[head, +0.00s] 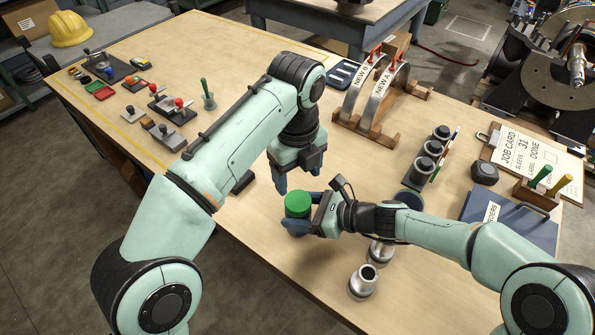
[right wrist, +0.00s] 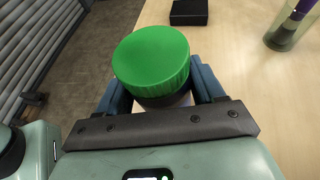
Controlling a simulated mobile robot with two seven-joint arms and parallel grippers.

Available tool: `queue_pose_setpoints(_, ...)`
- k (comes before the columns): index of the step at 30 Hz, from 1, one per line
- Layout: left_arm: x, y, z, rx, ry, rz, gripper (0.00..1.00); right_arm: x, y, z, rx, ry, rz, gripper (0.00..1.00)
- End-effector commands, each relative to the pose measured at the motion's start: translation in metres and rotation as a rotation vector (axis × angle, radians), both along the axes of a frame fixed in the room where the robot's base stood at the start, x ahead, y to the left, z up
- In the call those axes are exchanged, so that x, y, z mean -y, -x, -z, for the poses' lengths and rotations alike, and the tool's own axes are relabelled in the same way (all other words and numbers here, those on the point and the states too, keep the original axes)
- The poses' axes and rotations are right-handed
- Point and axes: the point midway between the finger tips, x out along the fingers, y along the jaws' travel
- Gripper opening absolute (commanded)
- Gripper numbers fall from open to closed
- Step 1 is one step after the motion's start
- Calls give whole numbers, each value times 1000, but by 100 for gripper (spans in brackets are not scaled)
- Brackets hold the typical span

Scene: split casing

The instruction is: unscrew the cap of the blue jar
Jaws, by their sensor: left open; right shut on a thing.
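A jar with a bright green ribbed cap (head: 298,204) stands near the table's front edge. My right gripper (head: 300,226) is shut around it from the right, below the cap. In the right wrist view the green cap (right wrist: 152,62) sits on top, between the blue fingers. The jar's body is mostly hidden by the fingers, so I cannot tell whether it is blue. My left gripper (head: 297,181) is open, pointing down, just above and behind the cap. It looks empty and apart from the cap.
Metal fittings (head: 363,283) stand in front of my right arm. A dark blue cup (head: 411,200) is partly hidden behind that arm. A black block (head: 238,182) lies left of the jar. A wooden rack (head: 368,128) and dark cylinders (head: 423,168) stand farther back.

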Motion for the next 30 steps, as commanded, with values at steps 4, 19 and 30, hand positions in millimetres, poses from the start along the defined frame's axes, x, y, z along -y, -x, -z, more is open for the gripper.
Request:
queue_pose_setpoints(4,0,1,3,1,-2,65,71,0,1,2,-4,3,-2,0)
queue_pose_setpoints(19,1,-1,70,-1,-2,70,71,0,2,3,-6,3,-3,0)
queue_pose_setpoints(30,1,-2,80,3,-1,68,71,0,2,3,-6,3,-3,0)
